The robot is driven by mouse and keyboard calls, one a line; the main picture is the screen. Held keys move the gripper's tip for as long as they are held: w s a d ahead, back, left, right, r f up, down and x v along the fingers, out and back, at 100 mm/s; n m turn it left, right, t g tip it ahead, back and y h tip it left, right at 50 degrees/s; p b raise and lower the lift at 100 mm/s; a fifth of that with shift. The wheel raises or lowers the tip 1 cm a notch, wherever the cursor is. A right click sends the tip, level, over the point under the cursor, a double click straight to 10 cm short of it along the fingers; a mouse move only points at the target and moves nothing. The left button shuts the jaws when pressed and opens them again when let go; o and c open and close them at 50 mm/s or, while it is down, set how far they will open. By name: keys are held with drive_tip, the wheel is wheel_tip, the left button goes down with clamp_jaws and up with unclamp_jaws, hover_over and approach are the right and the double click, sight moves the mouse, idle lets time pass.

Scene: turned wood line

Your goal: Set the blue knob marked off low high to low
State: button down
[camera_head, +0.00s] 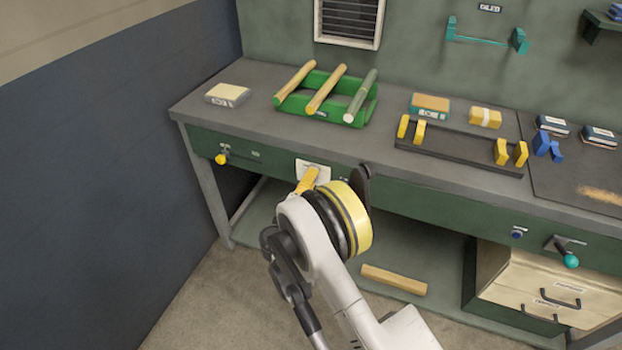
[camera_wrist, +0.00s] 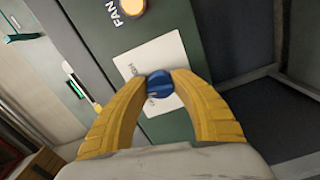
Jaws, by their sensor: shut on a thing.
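The blue knob (camera_wrist: 160,84) sits on a white plate (camera_wrist: 154,62) on the green bench front in the wrist view. My gripper (camera_wrist: 160,82) has its two yellow fingers closed on the knob, one on each side. The marks on the plate are partly hidden, and I cannot tell which one the knob points to. In the head view the white plate (camera_head: 312,170) shows on the bench front, with my gripper (camera_head: 307,180) in front of it. The knob is hidden there behind the gripper and arm.
A yellow control (camera_head: 222,158) sits on the bench front to the left; in the wrist view a round one (camera_wrist: 132,6) is labelled FAN. A green rack (camera_head: 291,103) with dowels stands on the bench above. A teal-ended lever (camera_head: 570,261) sticks out at the right.

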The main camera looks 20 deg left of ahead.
drive_tip(key=shift+n, duration=1.1)
drive_tip(key=c, duration=1)
unclamp_jaws()
drive_tip(key=shift+w, duration=0.1)
drive_tip(key=shift+c, duration=0.2)
